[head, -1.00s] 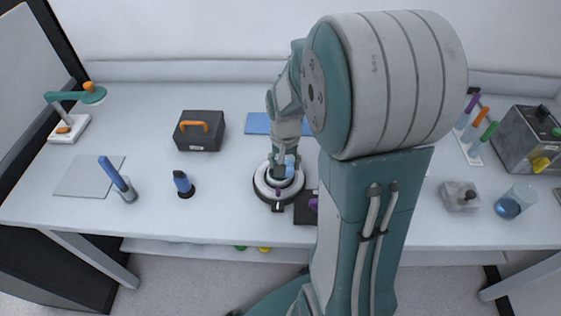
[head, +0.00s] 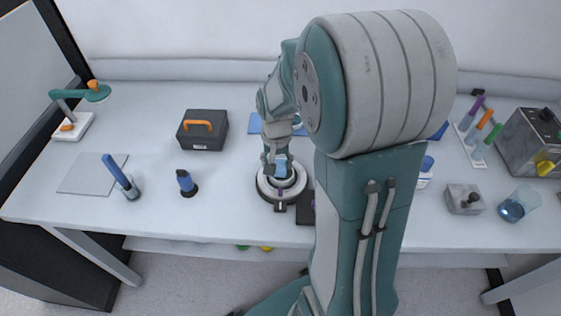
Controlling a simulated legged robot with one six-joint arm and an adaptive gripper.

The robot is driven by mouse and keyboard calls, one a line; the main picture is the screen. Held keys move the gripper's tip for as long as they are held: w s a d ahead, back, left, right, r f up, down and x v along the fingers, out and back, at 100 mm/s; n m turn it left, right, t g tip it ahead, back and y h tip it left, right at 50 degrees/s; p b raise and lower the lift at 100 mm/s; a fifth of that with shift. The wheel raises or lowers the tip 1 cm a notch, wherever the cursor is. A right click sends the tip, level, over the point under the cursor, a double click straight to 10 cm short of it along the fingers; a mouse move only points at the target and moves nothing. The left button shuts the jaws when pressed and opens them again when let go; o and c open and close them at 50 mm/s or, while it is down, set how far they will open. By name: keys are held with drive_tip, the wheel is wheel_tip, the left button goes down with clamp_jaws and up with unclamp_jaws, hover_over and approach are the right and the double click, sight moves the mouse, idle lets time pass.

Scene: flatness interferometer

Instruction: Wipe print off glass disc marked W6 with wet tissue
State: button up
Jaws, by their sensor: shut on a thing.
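A round stand with a black base and a pale ring (head: 262,187) sits near the front middle of the table. A glass disc in it is mostly hidden by my gripper; I cannot read a W6 mark or see any print. My gripper (head: 280,167) points down over the ring's centre and is shut on a small blue thing (head: 281,171), which looks like the wet tissue. The tissue is at or just above the disc; I cannot tell if they touch.
A dark block (head: 306,207) is close right of the stand. A beaker (head: 518,205) and grey block (head: 464,198) stand right.

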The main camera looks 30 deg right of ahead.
drive_tip(key=shift+d, duration=0.1)
drive_tip(key=shift+s+d, duration=0.45)
drive_tip(key=shift+d, duration=0.15)
drive_tip(key=shift+s+d, duration=0.35)
drive_tip(key=shift+d, duration=0.1)
drive_tip(key=shift+a, duration=0.1)
drive_tip(key=shift+w+a, duration=0.55)
drive_tip(key=shift+a, duration=0.05)
drive_tip(key=shift+a, duration=0.1)
drive_tip(key=shift+w+a, duration=0.2)
drive_tip(key=shift+a, duration=0.1)
drive_tip(key=shift+d, duration=0.1)
